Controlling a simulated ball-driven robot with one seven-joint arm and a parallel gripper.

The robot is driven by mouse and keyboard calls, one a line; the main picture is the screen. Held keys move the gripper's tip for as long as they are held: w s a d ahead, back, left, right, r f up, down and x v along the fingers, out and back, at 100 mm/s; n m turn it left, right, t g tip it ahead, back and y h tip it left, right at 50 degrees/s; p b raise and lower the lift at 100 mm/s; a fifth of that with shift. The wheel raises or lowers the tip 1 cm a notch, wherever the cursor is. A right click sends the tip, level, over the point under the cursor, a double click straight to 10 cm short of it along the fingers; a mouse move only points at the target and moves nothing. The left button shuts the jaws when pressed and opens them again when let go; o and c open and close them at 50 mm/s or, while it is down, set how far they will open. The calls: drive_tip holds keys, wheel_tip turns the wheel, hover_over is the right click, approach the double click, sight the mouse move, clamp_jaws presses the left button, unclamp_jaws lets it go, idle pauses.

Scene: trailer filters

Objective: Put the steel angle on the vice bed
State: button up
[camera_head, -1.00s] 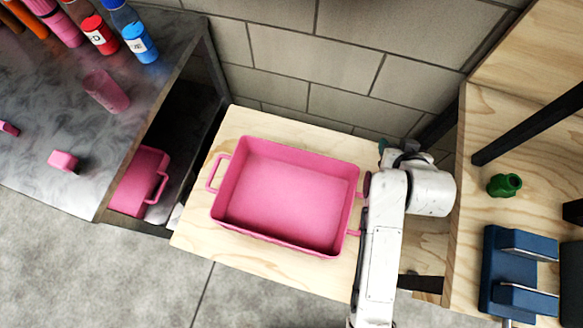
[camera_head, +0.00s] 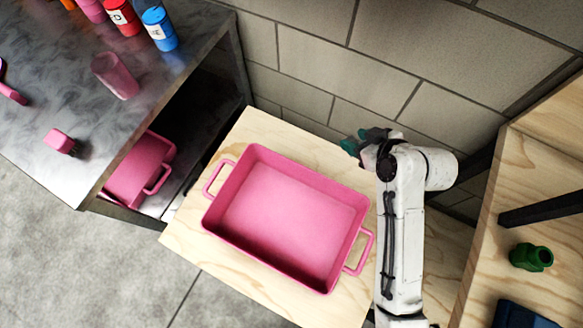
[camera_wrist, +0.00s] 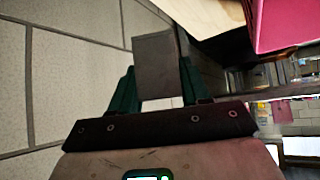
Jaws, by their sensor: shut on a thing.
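The steel angle (camera_wrist: 157,62) shows in the wrist view as a flat grey metal piece between the green fingers of my gripper (camera_wrist: 158,90). My gripper is shut on it and holds it up off any surface. In the head view my gripper (camera_head: 352,145) is beyond the pink tray's right end, near the block wall, and the angle cannot be made out there. The blue vice (camera_head: 524,314) shows only as a corner at the bottom right edge of the head view. Its bed is out of view.
A pink tray (camera_head: 226,238) with two handles stands on a wooden table (camera_head: 184,228). A green pot (camera_head: 531,257) stands on the wooden bench at right. A metal bench (camera_head: 40,130) with bottles and pink items is at left. A block wall (camera_head: 330,70) closes the back.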

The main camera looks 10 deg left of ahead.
sight(318, 169)
drive_tip(key=a+f+n+g+y+b, duration=0.3)
drive_tip(key=a+f+n+b, duration=0.15)
drive_tip(key=a+n, duration=0.2)
drive_tip(key=shift+m+g, duration=0.25)
drive_tip(key=shift+g, duration=0.05)
drive_tip(key=f, duration=0.3)
drive_tip(key=f+b, duration=0.1)
drive_tip(key=f, duration=0.2)
drive_tip(key=s+a+f+b, duration=0.1)
drive_tip(key=f, duration=0.2)
drive_tip(key=shift+a+f, duration=0.1)
drive_tip(key=shift+f, duration=0.05)
drive_tip(key=shift+f, duration=0.1)
drive_tip(key=o, duration=1.1)
